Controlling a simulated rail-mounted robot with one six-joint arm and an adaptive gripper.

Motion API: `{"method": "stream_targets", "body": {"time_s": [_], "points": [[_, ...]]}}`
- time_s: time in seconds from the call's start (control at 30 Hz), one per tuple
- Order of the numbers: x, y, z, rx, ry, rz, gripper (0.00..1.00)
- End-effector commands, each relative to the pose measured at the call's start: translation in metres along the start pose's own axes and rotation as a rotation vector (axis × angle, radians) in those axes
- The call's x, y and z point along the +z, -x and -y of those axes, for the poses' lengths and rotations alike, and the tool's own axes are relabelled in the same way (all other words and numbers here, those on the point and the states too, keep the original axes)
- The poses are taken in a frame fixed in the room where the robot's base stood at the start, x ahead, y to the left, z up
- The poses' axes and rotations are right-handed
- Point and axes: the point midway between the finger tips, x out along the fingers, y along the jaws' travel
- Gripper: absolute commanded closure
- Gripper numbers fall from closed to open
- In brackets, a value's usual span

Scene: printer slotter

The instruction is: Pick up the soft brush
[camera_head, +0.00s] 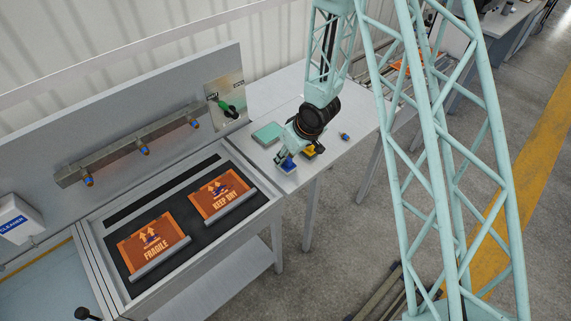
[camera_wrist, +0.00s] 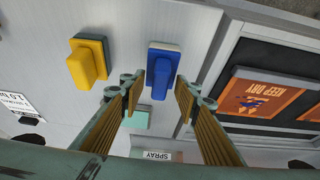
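A blue-handled brush with a pale base (camera_wrist: 163,66) lies on the table in the wrist view. In the head view it shows as a blue block (camera_head: 288,169) under my gripper. A yellow-handled brush with a dark green base (camera_wrist: 88,62) lies to its left in the wrist view, and it also shows in the head view (camera_head: 309,152). No readable label tells which is the soft brush. My gripper (camera_wrist: 158,92) is open, its fingers on either side of the blue handle's near end. I see gaps on both sides, and I cannot tell the height.
A teal pad (camera_head: 268,133) lies on the table behind the brushes. A slotter with orange screens, "KEEP DRY" (camera_head: 222,193) and "FRAGILE" (camera_head: 151,243), stands left. The table's front edge is close to the brushes.

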Motion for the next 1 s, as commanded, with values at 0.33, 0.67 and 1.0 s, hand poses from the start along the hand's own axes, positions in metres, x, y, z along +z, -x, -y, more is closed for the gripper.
{"method": "stream_targets", "body": {"time_s": [0.33,0.67,1.0], "points": [[0.0002,0.0001,0.0000,0.000,0.000,0.000,0.70],[0.0002,0.0001,-0.0001,0.000,-0.001,0.000,0.98],[-0.0005,0.0013,-0.0001,0.000,0.000,0.000,1.00]]}}
